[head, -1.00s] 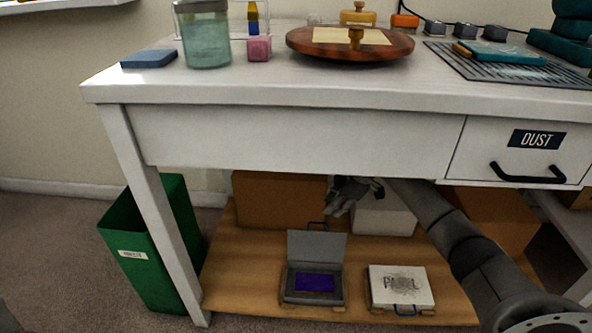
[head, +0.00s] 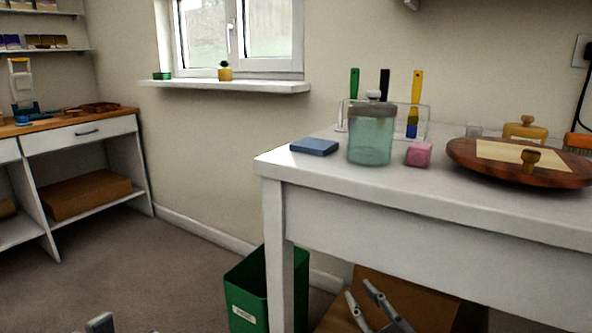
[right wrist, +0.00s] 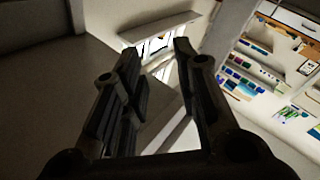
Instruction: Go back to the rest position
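My right gripper (head: 372,300) shows at the bottom of the head view, in front of the white table. Its two grey fingers stand apart with nothing between them. In the right wrist view the same gripper (right wrist: 157,52) is open and empty, its dark fingers spread, with the room tilted behind it. A small grey tip at the lower left edge of the head view appears to belong to my left gripper (head: 102,323). Most of it is cut off, so its opening cannot be judged.
The white table (head: 420,213) holds a glass jar (head: 370,138), a blue block (head: 314,147), a pink cube (head: 418,154) and a round wooden board (head: 480,174). A green bin (head: 246,290) stands by its leg. Open floor (head: 150,265) lies to the left.

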